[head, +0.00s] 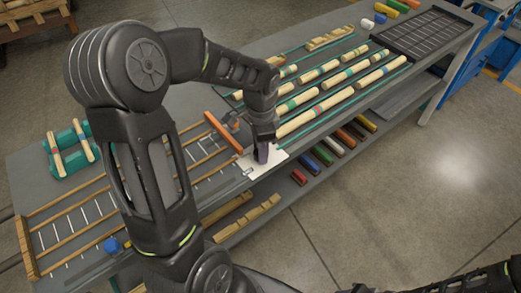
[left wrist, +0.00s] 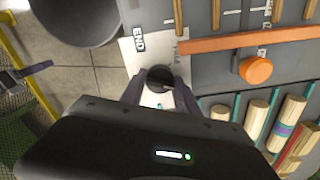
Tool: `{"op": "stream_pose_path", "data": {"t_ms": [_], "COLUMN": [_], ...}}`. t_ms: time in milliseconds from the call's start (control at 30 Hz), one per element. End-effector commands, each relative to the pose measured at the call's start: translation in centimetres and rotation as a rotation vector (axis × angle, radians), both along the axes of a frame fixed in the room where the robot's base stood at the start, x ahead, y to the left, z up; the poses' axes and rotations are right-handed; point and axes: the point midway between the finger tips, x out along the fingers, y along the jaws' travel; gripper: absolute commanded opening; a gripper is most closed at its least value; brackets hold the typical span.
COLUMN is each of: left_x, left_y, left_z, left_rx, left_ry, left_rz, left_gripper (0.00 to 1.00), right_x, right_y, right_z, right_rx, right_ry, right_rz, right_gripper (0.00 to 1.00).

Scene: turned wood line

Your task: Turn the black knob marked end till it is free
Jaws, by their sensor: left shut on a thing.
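The black knob (left wrist: 160,79) sits on a white plate (left wrist: 143,52) beside the printed word END, seen in the left wrist view. The white plate also shows in the head view (head: 273,168) at the table's front edge. My left gripper (left wrist: 160,88) points down at the plate with its fingers on either side of the knob, shut on it. In the head view my left gripper (head: 262,152) hides the knob. The right gripper does not show; only a dark part of my body is at the bottom right.
An orange-brown bar (head: 223,133) lies next to the plate, with an orange round knob (left wrist: 256,70) near it. Turned wooden pieces (head: 312,116) lie in rows to the right. Coloured blocks (head: 320,155) stand on a lower shelf. Open floor is in front.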

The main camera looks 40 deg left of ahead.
Motion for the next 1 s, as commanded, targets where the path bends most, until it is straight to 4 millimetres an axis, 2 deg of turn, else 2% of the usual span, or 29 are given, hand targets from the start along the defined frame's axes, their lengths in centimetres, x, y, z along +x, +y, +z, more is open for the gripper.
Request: {"op": "stream_pose_path", "data": {"t_ms": [1000], "left_x": [0.1], "left_y": [0.0], "left_z": [0.0], "left_rx": [0.000], "left_ry": [-0.003], "left_rz": [0.952], "left_gripper": [0.00], "right_x": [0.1], "right_y": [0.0], "right_z": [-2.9], "right_rx": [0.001], "right_ry": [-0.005], "right_rz": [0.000], "right_gripper": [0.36]}}
